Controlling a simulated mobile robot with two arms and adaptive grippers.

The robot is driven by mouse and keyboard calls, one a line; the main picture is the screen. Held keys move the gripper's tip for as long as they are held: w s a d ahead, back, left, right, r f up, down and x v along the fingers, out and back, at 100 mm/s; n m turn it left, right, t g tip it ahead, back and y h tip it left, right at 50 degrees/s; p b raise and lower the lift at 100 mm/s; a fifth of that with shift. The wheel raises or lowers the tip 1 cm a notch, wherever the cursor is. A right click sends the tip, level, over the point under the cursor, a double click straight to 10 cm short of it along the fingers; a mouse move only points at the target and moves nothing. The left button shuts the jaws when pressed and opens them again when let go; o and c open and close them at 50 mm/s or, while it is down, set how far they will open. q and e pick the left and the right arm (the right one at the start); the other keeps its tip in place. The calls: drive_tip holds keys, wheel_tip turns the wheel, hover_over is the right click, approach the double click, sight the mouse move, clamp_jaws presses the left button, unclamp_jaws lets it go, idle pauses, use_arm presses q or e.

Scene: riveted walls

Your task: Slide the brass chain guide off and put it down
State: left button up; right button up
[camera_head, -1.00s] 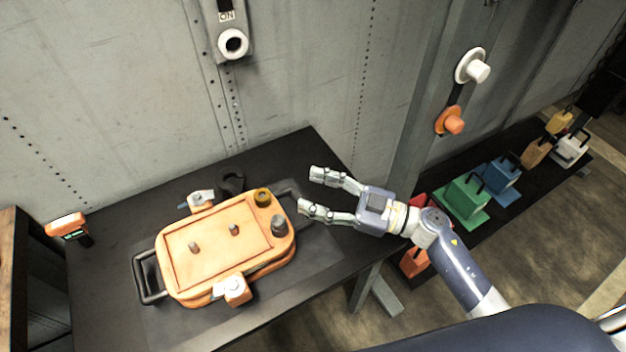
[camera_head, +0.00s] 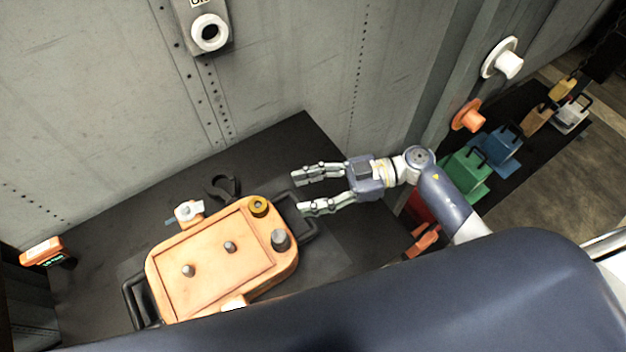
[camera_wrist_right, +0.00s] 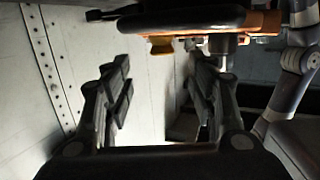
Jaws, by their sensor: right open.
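The brass chain guide (camera_head: 259,207), a short brass ring-like piece, sits on the far right corner of the orange case (camera_head: 168,258). A grey knob (camera_head: 281,239) stands beside it, nearer to me. My right gripper (camera_head: 298,192) is open and empty, its fingers pointing left, just right of the guide and apart from it. In the right wrist view the open fingers (camera_wrist_right: 160,85) point at the case, with a brass piece (camera_wrist_right: 161,46) hanging at its edge beyond the fingertips. My left gripper is not in view.
The case lies on a dark table (camera_head: 345,240) against the riveted wall. A black hook-like piece (camera_head: 222,187) lies behind it. An orange device with a display (camera_head: 42,252) is at the left. Coloured blocks (camera_head: 465,172) stand on a bench at right.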

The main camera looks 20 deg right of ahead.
sight(265, 202)
drive_tip(key=a, duration=0.6)
drive_tip(key=a+f+p, duration=0.1)
drive_tip(key=a, duration=0.2)
drive_tip(key=shift+w, duration=0.3)
drive_tip(key=shift+a+f, duration=0.15)
drive_tip(key=shift+a, duration=0.1)
drive_tip(key=shift+c, duration=1.3)
drive_tip(key=c, duration=0.9)
drive_tip(key=o, duration=0.4)
clamp_jaws()
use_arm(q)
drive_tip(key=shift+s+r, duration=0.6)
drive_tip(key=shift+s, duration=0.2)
